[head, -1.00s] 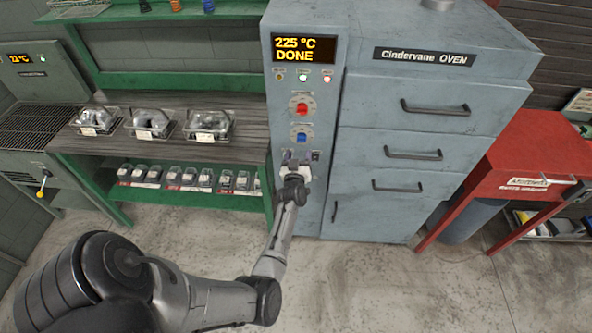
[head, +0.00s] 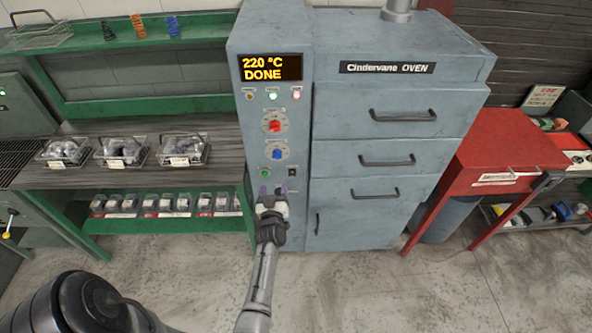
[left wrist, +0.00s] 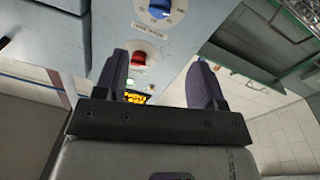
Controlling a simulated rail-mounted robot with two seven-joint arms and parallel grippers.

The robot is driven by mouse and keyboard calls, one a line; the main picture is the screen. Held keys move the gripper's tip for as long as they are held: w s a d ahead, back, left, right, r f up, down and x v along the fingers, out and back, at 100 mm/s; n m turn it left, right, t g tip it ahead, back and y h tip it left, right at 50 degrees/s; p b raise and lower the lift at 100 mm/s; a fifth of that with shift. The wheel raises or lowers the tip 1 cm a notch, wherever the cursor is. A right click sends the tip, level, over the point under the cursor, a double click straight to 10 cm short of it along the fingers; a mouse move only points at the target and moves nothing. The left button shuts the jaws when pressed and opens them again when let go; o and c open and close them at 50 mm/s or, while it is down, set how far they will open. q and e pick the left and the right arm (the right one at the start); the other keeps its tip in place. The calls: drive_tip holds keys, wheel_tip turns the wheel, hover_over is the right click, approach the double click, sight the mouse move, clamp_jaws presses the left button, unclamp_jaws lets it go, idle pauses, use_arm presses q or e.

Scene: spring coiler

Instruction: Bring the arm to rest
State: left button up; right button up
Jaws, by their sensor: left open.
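My left gripper (head: 272,194) is in front of the lower part of the oven's control column (head: 270,120), below the green button (head: 265,172) and the black switch (head: 291,171). In the left wrist view its two fingers (left wrist: 160,85) stand apart with nothing between them. The wrist view also shows the blue knob (left wrist: 160,8) and the red knob (left wrist: 138,58). Whether the fingertips touch the panel, I cannot tell. The oven display (head: 270,67) reads 220 °C DONE. My right gripper is not in view.
The grey oven (head: 400,100) has several handled drawers, all shut. A green workbench (head: 100,245) at left carries wire baskets (head: 180,150) and small boxes on its lower shelf. A red table (head: 500,150) stands at right. The concrete floor (head: 400,300) in front is clear.

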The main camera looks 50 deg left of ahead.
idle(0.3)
use_arm(q)
drive_tip(key=s+d+m+h, duration=0.4)
drive_tip(key=d+m+h, duration=0.65)
drive_tip(key=d, duration=0.45)
drive_tip(key=s+d+f+m+g+h, duration=0.2)
drive_tip(key=s+d+m+g+h, duration=0.4)
drive_tip(key=s+d, duration=1.1)
drive_tip(key=s+r+n+g+p, duration=0.1)
drive_tip(key=r+p, duration=0.9)
drive_tip(key=r, duration=0.1)
drive_tip(key=s+r+g+y+p, duration=0.1)
drive_tip(key=s+r+p, duration=0.1)
drive_tip(key=r+p, duration=0.8)
drive_tip(key=shift+s+a+r+n+p, duration=0.3)
drive_tip(key=shift+a+r+n+p, duration=0.05)
drive_tip(key=shift+a+p, duration=0.15)
